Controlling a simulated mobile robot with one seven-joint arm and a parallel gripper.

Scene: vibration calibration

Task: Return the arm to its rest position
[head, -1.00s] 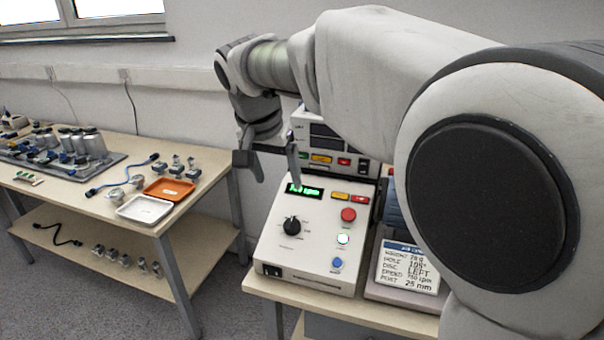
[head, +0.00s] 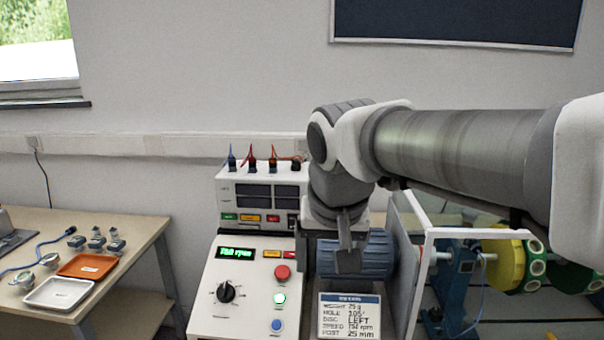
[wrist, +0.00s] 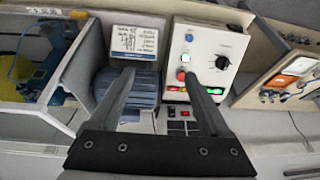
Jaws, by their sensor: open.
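My gripper (head: 346,245) hangs from my arm in the head view, in front of the blue ribbed motor (head: 375,254) and right of the control box (head: 238,300). In the wrist view my gripper (wrist: 160,73) shows two dark fingers spread apart with nothing between them. The control box (wrist: 206,45) and the motor (wrist: 130,90) lie beyond the fingers. The box's green display reads about 750 rpm and one round button is lit. I cannot tell the exact gap between my gripper and the motor.
A sign card (head: 349,316) stands before the motor. A clear-walled guard frame (head: 425,250) encloses a yellow disc (head: 503,264) and green disc at right. A power supply (head: 262,196) with leads stands behind. A side table holds an orange tray (head: 87,266) and a white tray (head: 58,293).

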